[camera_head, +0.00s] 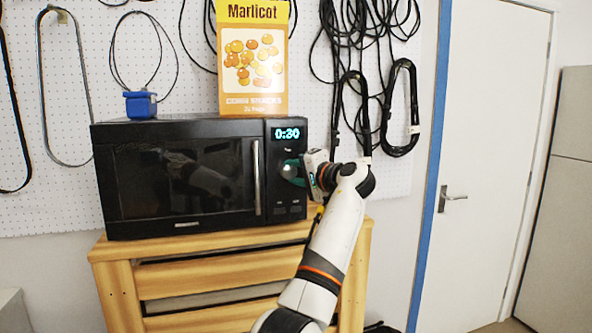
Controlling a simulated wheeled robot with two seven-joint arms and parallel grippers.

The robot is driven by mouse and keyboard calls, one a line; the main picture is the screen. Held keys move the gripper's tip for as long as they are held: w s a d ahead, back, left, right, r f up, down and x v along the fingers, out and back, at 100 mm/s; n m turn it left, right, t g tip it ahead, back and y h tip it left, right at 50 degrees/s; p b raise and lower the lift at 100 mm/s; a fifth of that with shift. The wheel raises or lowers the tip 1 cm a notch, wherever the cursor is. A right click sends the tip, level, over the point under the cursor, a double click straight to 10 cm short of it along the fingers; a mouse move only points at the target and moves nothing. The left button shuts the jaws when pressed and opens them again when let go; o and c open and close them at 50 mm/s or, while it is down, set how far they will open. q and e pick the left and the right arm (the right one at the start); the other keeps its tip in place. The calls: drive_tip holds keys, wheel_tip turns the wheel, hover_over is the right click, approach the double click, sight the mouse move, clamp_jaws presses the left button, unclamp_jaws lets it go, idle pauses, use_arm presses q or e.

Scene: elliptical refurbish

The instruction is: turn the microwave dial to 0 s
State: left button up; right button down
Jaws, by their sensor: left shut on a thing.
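The black microwave (178,214) stands on a wooden cabinet, its door closed. Its display (287,133) reads 0:30 in blue digits. The dial (291,170) is on the right-hand control panel below the display, partly hidden by my gripper. My left gripper (305,171) reaches up from below and is shut on the dial, coming at it from the right. The exact contact of its fingertips is hard to see. My right gripper is not in view.
A yellow Marlicot box (253,95) and a small blue container (140,104) stand on top of the microwave. The wooden cabinet (214,270) is below. Black cables (372,40) hang on the pegboard behind. A white door (484,130) is at the right.

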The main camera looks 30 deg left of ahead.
use_arm(q)
drive_tip(key=shift+n+h+p, duration=0.35)
drive_tip(key=shift+n+h, duration=0.15)
drive_tip(key=shift+n, duration=0.7)
drive_tip(key=o, duration=1)
drive_tip(key=shift+r, duration=0.1)
drive_tip(key=b+v, duration=0.3)
drive_tip(key=v, duration=0.9)
drive_tip(key=shift+s, duration=0.15)
drive_tip(key=shift+a, duration=0.1)
